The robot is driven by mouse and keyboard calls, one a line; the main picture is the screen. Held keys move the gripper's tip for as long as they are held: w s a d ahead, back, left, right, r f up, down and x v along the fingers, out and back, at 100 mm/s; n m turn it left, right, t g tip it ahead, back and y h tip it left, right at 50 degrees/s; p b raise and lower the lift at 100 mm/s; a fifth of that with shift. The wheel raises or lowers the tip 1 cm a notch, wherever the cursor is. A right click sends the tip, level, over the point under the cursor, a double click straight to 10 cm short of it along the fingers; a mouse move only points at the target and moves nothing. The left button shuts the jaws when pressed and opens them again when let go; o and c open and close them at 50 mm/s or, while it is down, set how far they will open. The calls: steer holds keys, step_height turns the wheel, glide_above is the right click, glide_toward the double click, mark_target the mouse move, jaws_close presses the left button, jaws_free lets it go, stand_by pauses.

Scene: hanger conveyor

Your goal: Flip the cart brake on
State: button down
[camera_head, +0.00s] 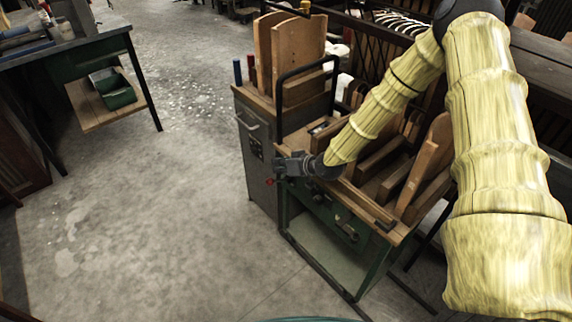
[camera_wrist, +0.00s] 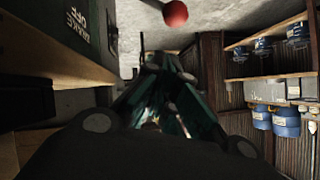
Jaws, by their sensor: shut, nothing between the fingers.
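The cart (camera_head: 320,207) has a green frame and wooden top and stands in the middle of the head view. A small red knob (camera_head: 269,182) shows at its left front corner. In the wrist view the red ball knob (camera_wrist: 175,13) sits at the top edge on a dark lever, and white "BRAKE OFF" lettering (camera_wrist: 88,28) is on the panel at upper left. My gripper (camera_head: 279,167) is shut and empty at the cart's front left corner, just above the red knob. In the wrist view its dark fingers (camera_wrist: 167,72) are below the knob, apparently apart from it.
A grey cabinet (camera_head: 257,158) stands against the cart's left side. Upright boards and a black rail (camera_head: 305,68) rise behind the gripper. A workbench (camera_head: 105,32) is at upper left. The concrete floor left of the cart is clear. Shelves with blue containers (camera_wrist: 285,123) show in the wrist view.

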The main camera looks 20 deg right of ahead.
mark_target(277, 181)
steer(key=shift+a+f, duration=0.3)
steer(key=shift+f, duration=0.55)
steer(key=shift+a+f, duration=0.25)
steer(key=shift+f, duration=0.55)
